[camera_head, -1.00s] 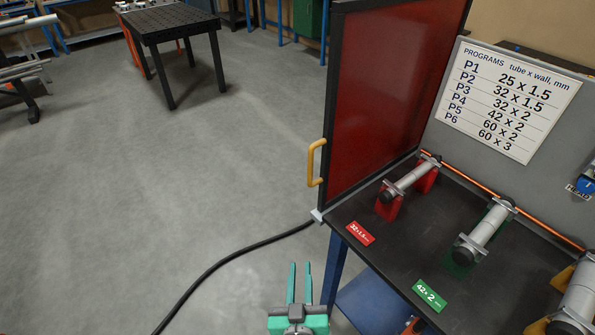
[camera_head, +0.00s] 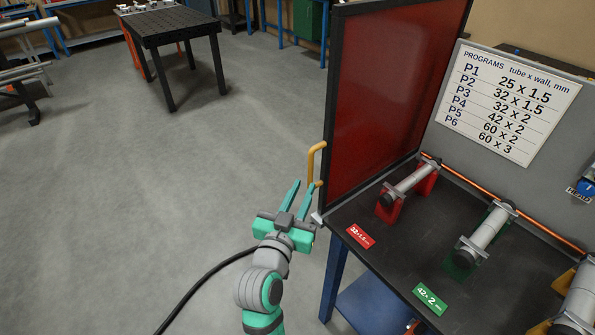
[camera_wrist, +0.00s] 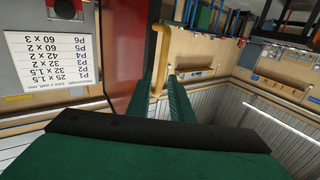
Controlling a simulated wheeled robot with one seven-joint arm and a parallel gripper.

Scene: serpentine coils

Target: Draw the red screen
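The red screen (camera_head: 382,95) is a translucent red panel in a black frame, standing upright along the left edge of the bench. Its yellow handle (camera_head: 316,160) sits on the near edge of the frame. My gripper (camera_head: 305,183) is open and empty, with its green fingers pointing up toward the handle's lower end. In the wrist view the handle (camera_wrist: 160,50) shows beyond the fingertips (camera_wrist: 161,76), in line with the gap between them. The red screen (camera_wrist: 125,55) is left of the handle there. I cannot tell whether a finger touches the handle.
The dark bench (camera_head: 385,255) carries tubes on red and green holders, with a programs board (camera_head: 508,100) behind. A black table (camera_head: 176,27) stands at the back left. A black cable (camera_head: 205,285) lies on the floor. The floor left of the screen is clear.

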